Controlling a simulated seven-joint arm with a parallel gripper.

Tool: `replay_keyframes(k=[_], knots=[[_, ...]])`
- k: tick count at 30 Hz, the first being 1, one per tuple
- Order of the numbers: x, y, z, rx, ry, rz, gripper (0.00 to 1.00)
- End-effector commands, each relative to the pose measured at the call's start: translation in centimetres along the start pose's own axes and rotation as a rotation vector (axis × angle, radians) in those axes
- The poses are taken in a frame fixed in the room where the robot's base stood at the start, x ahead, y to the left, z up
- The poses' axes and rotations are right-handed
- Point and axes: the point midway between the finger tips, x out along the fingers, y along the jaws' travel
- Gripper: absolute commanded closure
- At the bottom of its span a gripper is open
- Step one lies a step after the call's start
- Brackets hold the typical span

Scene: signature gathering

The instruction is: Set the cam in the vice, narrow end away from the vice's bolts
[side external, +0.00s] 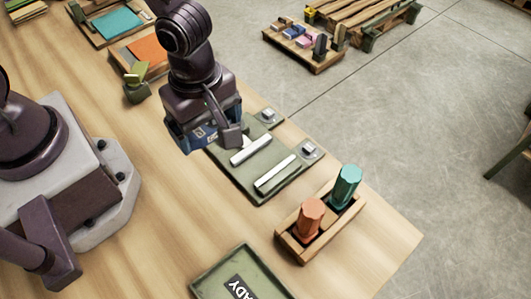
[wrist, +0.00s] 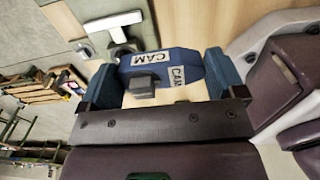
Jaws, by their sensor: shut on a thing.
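The cam (wrist: 160,62) is a blue block with white CAM labels and a dark grey stub on its near side. My gripper (wrist: 162,80) is shut on it, one finger at each side, in the wrist view. In the side external view my gripper (side external: 207,128) holds the cam (side external: 190,140) above the table at the left edge of the vice. The vice (side external: 232,174) is a green plate with two pale parallel bars and two grey bolts (side external: 268,116) on its far right side.
A wooden rack (side external: 290,246) with an orange peg (side external: 311,216) and a teal peg (side external: 346,186) stands right of the vice. A green tray (side external: 213,278) lies in front. A small green stand (side external: 137,88) is behind at left. The table's far edge lies just past the bolts.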

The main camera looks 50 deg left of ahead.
Motion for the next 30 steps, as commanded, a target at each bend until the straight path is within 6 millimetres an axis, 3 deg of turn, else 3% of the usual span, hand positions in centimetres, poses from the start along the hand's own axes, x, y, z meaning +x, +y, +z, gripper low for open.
replay_keyframes(k=[6, 12, 19, 25, 30], knots=[[2.9, 4.3, 2.8, 0.004, 0.0, -0.005, 0.52], [6.2, 6.7, 4.1, 0.002, 0.002, -0.002, 0.52], [7.7, 7.8, 4.8, 0.002, 0.0, -0.001, 0.52], [10.4, 7.9, 4.8, 0.003, 0.003, -0.002, 0.52], [10.9, 8.0, 4.8, 0.001, 0.001, 0.001, 0.52]])
